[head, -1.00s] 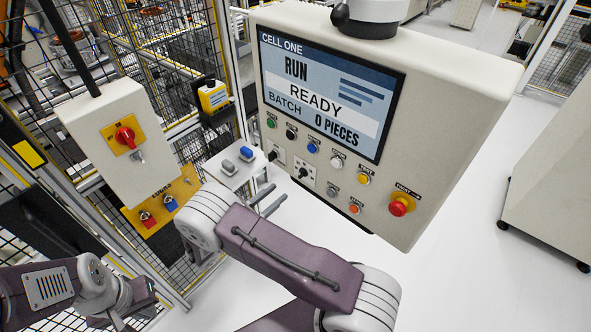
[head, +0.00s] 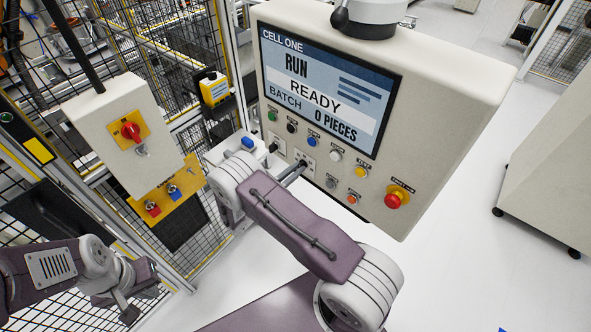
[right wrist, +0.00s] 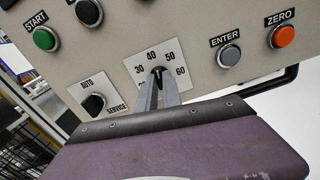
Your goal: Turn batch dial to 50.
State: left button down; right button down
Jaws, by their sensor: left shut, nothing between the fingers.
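The batch dial (right wrist: 158,71) is a small dark knob on a white plate marked 30, 40, 50 and 60 in the right wrist view. My right gripper (right wrist: 158,78) reaches up to it, with its two grey fingertips at either side of the knob. The fingers cover the lower plate, and I cannot tell whether they press on the knob or where its pointer stands. In the head view the right gripper (head: 297,173) is at the panel's lower edge. The screen (head: 325,95) reads RUN, READY, BATCH 0 PIECES. My left gripper (head: 127,312) is shut and empty, low at the left.
The AUTO/SERVICE switch (right wrist: 94,103) is left of the dial, and the green START button (right wrist: 45,38) above it. The grey ENTER (right wrist: 229,55) and orange ZERO (right wrist: 282,36) buttons are to the right. A red stop button (head: 393,199) is at the panel's right.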

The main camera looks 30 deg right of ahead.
jog(key=shift+m+b, duration=4)
jog(key=shift+b, duration=0.15)
jog(key=c, duration=1.5)
grip_release()
